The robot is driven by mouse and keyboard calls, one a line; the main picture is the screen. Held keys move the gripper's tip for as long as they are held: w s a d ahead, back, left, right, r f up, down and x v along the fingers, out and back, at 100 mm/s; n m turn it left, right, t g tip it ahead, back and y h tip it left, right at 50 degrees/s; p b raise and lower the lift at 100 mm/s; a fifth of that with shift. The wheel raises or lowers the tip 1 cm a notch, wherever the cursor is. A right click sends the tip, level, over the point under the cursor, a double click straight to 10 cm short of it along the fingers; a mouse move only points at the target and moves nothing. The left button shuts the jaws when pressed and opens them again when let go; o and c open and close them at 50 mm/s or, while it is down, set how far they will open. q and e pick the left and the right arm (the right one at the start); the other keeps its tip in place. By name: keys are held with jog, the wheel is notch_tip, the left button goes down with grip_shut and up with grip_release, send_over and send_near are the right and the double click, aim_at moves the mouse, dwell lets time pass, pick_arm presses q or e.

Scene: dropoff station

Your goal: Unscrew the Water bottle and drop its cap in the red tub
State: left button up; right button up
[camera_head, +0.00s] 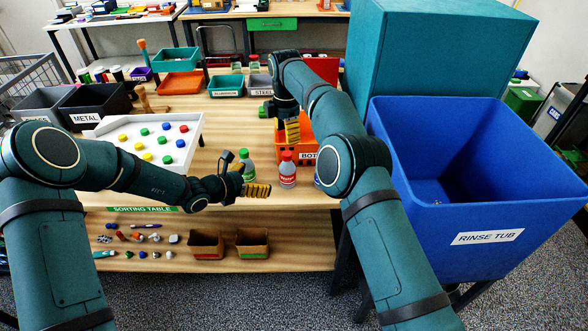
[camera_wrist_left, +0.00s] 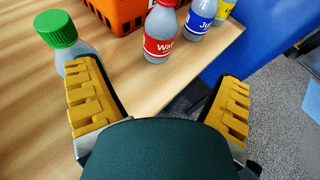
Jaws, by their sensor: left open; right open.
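The Water bottle (camera_head: 288,173), with a red label and red cap (camera_head: 287,156), stands upright near the table's front edge. In the left wrist view, the bottle (camera_wrist_left: 160,36) stands beyond my open fingers, its top at the picture's edge. My left gripper (camera_head: 251,180) is open, empty and left of the bottle, apart from it. My right gripper (camera_head: 280,122) is open, pointing down at the orange crate behind the bottle; I see nothing held in it. A red container (camera_head: 322,68), perhaps the red tub, is partly hidden behind my right arm.
A green-capped bottle (camera_wrist_left: 62,38) stands close by my left gripper's left finger. A blue-labelled bottle (camera_wrist_left: 200,18) and a yellow one (camera_wrist_left: 225,10) stand right of the Water bottle. The orange crate (camera_head: 307,152) is behind. The blue rinse tub (camera_head: 440,180) bounds the right.

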aim_at(281, 172)
pick_arm(q)
jog(key=x, duration=1.3)
jog(key=shift+w+d+f, duration=0.15)
jog(key=shift+f, duration=0.1)
